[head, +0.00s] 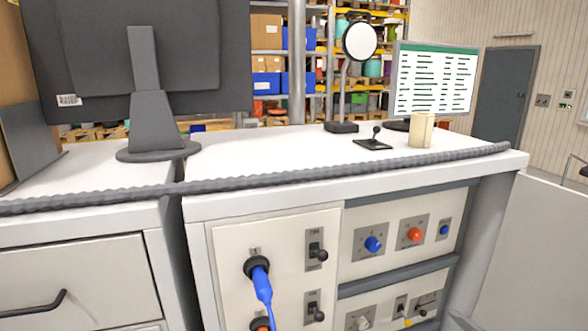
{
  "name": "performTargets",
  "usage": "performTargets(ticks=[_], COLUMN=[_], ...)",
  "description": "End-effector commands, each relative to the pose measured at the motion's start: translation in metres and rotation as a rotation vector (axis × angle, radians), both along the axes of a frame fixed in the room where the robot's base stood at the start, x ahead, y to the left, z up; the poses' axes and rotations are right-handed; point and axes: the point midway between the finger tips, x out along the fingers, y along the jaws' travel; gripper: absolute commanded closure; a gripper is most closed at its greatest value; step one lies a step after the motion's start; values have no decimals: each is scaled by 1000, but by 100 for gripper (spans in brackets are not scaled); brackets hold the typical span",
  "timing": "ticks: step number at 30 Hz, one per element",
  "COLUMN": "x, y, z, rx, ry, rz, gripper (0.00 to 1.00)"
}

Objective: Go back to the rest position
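My gripper is not in view in the head view, and no part of my arm shows. In front of me is a white control desk (240,206) with a panel (226,240) on its front. A blue cable plug (262,286) sits in the upper round socket of this panel and its cable hangs down. An orange-red part (262,324) shows at the lower socket, cut off by the bottom edge. Two black toggle levers are beside the sockets, an upper one (318,254) and a lower one (317,314).
A blue knob (373,244) and a red knob (415,234) are on the right panel. A dark monitor (140,60), a joystick (375,138), a beige cup (421,131) and a lit screen (432,82) stand on top. A grey ribbed hose (300,176) runs along the front edge.

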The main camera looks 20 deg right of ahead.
Motion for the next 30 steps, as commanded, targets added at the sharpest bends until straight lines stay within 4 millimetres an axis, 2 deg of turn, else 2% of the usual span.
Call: performTargets(ticks=[8,12,17,20,24,27,30], x=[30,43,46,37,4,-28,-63], y=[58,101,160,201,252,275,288], z=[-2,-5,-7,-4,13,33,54], rx=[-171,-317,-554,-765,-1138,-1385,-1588], ry=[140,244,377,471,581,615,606], rz=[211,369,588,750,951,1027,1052], gripper=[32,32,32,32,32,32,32])
